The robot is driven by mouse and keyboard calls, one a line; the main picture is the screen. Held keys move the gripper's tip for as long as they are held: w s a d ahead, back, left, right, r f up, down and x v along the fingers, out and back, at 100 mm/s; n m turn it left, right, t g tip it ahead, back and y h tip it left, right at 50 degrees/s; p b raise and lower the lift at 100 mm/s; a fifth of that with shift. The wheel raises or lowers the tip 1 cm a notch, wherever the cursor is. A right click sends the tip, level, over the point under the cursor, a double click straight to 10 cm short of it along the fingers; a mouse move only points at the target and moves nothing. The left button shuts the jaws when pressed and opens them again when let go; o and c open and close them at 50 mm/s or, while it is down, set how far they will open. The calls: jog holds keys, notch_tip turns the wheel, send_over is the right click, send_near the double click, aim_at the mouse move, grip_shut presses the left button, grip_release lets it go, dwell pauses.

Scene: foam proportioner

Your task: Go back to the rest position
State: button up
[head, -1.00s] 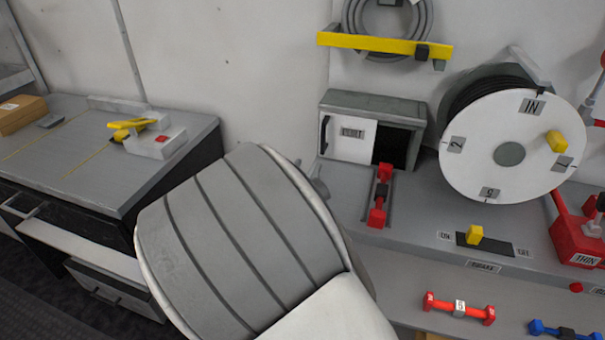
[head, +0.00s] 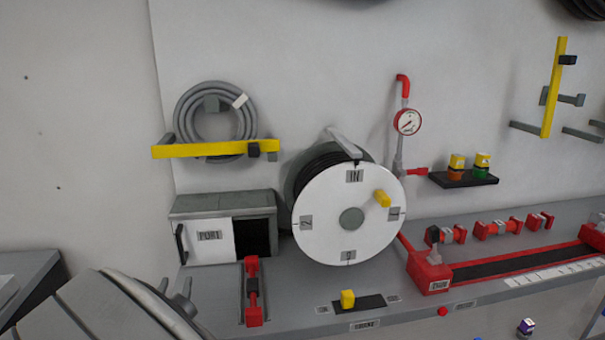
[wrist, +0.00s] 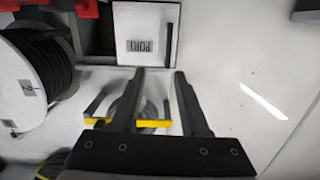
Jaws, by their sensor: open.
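My gripper (wrist: 159,72) is open and empty in the wrist view, its two dark fingers apart with nothing between them. In the head view my arm is at the lower left corner, and the fingertips (head: 177,290) show just past its edge, left of the bench's red-ended bar (head: 253,292). The PORT cabinet (head: 208,238) stands behind and above them. It also shows in the wrist view (wrist: 137,46), beyond the fingertips. The rest of the gripper is hidden behind my arm in the head view.
A white-faced reel (head: 325,225) stands on the bench right of the cabinet. A yellow bar (head: 205,150) and grey hose coil (head: 190,100) hang above. A yellow-knobbed slider (head: 347,299) and red-framed trough (head: 520,262) are on the bench. The left wall is bare.

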jog(key=w+d+r+m+g+p, duration=0.1)
jog(key=w+d+r+g+p, duration=0.3)
jog(key=d+r, duration=0.5)
jog(key=s+d+r+g+y+p, duration=0.1)
jog(key=d+r, duration=0.2)
jog(key=d, duration=0.3)
jog(key=s+d+r+g, duration=0.1)
jog(key=d+r+g, duration=0.15)
jog(key=d, duration=0.35)
jog(key=s+d+r+g+h+p, duration=0.1)
jog(key=s+d+r+h+p, duration=0.1)
jog(key=s+d, duration=0.8)
jog(key=s+d+r+m+g+h+p, duration=0.1)
jog(key=s+d+r+g+h+p, duration=0.1)
jog(key=s+d, duration=0.8)
jog(key=shift+s+d+r+h+p, duration=0.3)
jog(key=shift+d+r+h, duration=0.2)
jog(key=shift+d, duration=0.35)
jog(key=shift+w+a, duration=0.1)
jog(key=shift+a, duration=0.05)
